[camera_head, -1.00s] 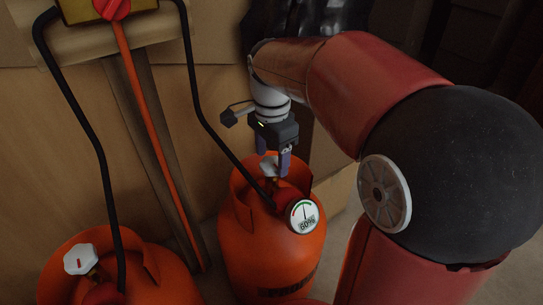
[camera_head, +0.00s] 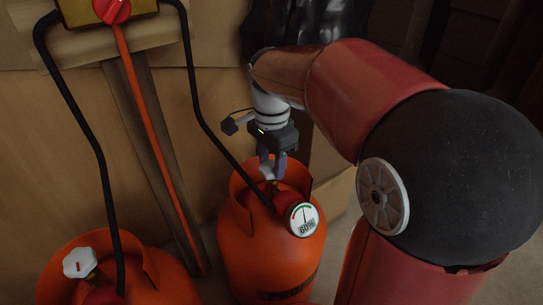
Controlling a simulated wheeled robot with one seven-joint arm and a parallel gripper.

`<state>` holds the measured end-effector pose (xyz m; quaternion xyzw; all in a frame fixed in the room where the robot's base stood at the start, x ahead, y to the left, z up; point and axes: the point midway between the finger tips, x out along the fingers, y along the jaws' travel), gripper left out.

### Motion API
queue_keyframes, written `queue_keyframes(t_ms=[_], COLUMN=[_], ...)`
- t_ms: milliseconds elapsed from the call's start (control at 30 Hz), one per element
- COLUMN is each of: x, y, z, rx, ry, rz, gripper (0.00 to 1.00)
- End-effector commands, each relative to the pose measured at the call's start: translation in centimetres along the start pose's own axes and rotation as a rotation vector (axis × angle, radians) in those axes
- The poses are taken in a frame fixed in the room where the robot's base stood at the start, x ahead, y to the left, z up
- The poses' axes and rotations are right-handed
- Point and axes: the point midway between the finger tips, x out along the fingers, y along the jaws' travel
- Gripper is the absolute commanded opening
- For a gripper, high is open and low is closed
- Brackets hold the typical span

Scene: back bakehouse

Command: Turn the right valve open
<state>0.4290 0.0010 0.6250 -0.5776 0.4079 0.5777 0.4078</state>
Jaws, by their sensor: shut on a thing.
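The right orange gas cylinder (camera_head: 262,255) stands at the lower middle. Its white valve knob (camera_head: 267,172) sits at the top, inside the collar, partly hidden by my fingers. My gripper (camera_head: 271,168) points down from above and is shut on this knob, one finger on each side. A round white gauge (camera_head: 304,219) with a needle and a coloured arc faces the camera at the cylinder's front right. The left orange cylinder (camera_head: 150,279) shows its own white valve knob (camera_head: 80,262), away from my gripper.
Black hoses (camera_head: 208,125) run down from a yellow box with a red knob (camera_head: 112,10) to the cylinders. A red-orange hose (camera_head: 150,138) hangs along a wooden post. My arm comes in from the right and covers much of that side.

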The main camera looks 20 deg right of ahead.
Motion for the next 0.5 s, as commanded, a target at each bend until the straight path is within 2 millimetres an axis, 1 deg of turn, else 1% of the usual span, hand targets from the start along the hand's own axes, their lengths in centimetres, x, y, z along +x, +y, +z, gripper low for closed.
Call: queue_keyframes(t_ms=[267, 500], x=[-0.20, -0.23], y=[0.02, 0.01], z=[0.01, 0.02], rx=[-0.150, -0.366], ry=[0.000, -0.001], rz=[0.001, 0.001], gripper=[0.20, 0.20])
